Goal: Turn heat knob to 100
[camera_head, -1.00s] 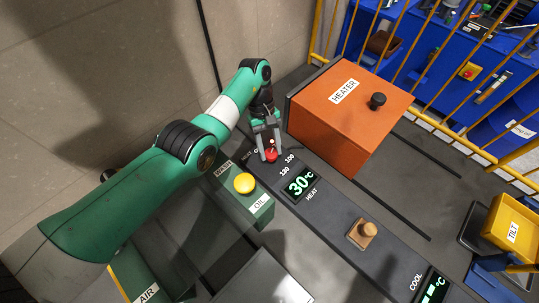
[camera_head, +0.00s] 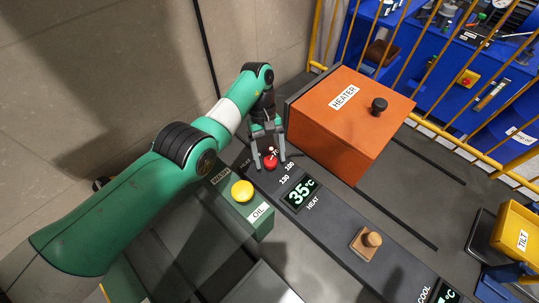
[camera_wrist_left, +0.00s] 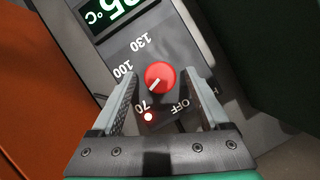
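The red heat knob (camera_head: 270,162) sits on the dark panel; in the left wrist view the knob (camera_wrist_left: 160,77) has a white pointer mark aimed roughly at the 70 label (camera_wrist_left: 145,107). The 100 label (camera_wrist_left: 123,72) lies farther round the dial. The heat display (camera_head: 302,194) reads 35°C. My left gripper (camera_head: 270,157) is open, with one finger on each side of the knob. In the left wrist view gaps show between the fingers and the knob. A small light (camera_wrist_left: 148,117) glows beside 70. My right gripper is not in view.
The orange heater box (camera_head: 352,118) stands close to the right of my left gripper. A yellow button (camera_head: 242,191) on a green oil box is nearby at the left. A wooden-coloured knob (camera_head: 368,241) sits farther along the panel.

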